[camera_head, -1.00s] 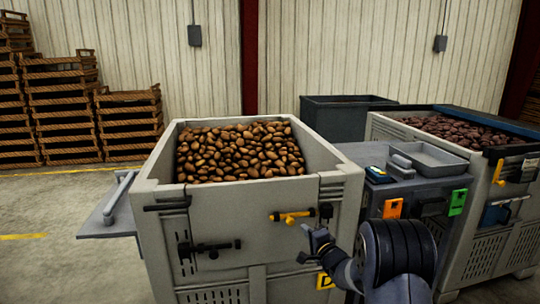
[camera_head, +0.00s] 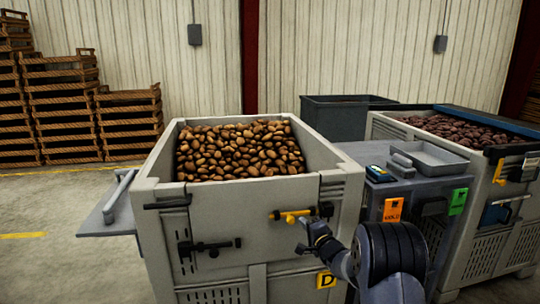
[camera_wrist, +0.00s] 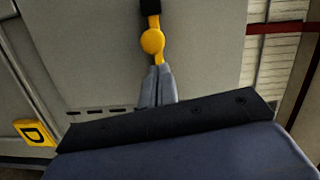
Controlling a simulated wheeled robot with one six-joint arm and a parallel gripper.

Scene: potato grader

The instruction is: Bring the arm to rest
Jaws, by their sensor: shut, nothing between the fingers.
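My gripper (camera_head: 302,247) is in front of the grey potato bin (camera_head: 255,240), just below the yellow latch handle (camera_head: 291,216) on its front. In the wrist view the two fingers of my gripper (camera_wrist: 157,70) are together and hold nothing. Their tips point at the yellow handle (camera_wrist: 152,42), which lies just beyond them. I cannot tell whether they touch it. My arm reaches in from the lower right, bent at a thick dark joint.
Brown potatoes (camera_head: 240,150) fill the bin. A yellow D plate (camera_head: 326,280) is low on its front. A dark bench (camera_head: 400,185) with a metal tray (camera_head: 432,158) and a second bin (camera_head: 490,235) stand to the right. Floor is clear at left.

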